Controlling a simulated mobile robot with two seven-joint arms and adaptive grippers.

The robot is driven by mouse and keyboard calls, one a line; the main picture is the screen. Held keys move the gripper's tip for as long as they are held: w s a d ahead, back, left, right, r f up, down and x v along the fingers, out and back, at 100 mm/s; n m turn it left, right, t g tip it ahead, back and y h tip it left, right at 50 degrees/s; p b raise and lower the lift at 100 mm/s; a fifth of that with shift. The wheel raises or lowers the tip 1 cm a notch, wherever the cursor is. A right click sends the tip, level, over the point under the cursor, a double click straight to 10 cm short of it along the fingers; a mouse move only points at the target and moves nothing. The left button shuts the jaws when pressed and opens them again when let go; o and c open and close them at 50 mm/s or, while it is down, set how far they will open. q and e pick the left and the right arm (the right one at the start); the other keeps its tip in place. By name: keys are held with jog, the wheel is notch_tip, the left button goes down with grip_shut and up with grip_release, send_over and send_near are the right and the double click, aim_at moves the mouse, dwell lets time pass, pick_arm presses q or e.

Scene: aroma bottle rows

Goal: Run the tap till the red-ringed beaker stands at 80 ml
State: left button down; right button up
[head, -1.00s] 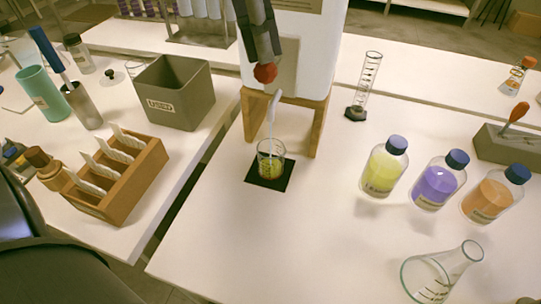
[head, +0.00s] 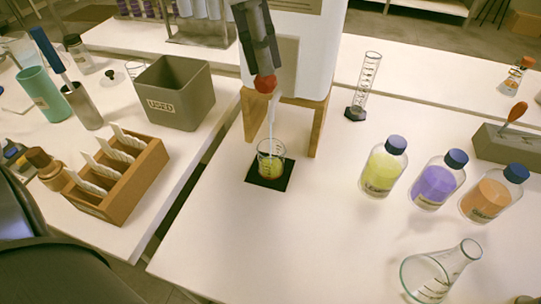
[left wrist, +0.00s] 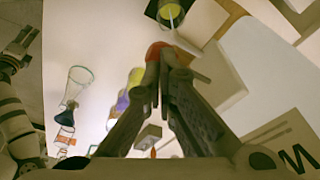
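The beaker (head: 271,150) stands upright on a small black mat (head: 286,182) under the tank's tap and holds yellowish liquid. Its red ring and marks are too small to read, so I cannot tell the volume. A thin pale stream (head: 270,125) comes down from the tap into the beaker. The beaker (left wrist: 165,22) also shows at the top of the left wrist view. My left gripper (head: 264,76) points down with its fingers closed around the tap's red knob (head: 265,85). The left wrist view shows the fingertips meeting at this knob (left wrist: 157,49).
The white tank (head: 312,60) stands on a wooden stand (head: 314,125) behind the beaker. Yellow (head: 383,172), purple (head: 436,185) and orange (head: 489,197) bottles stand right, with a conical flask (head: 430,277) in front. A cylinder (head: 366,85) stands behind.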

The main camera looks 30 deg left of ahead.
pick_arm(q)
jog(key=shift+x, duration=0.85)
jog(key=shift+s+a+r+p, duration=0.15)
jog(key=shift+r+p, duration=0.2)
jog(key=shift+r, duration=0.25)
dwell(2.6)
jog(key=v, duration=0.5)
jog(key=w+d+v, duration=0.1)
jog(key=v, duration=0.1)
jog(key=shift+r, duration=0.35)
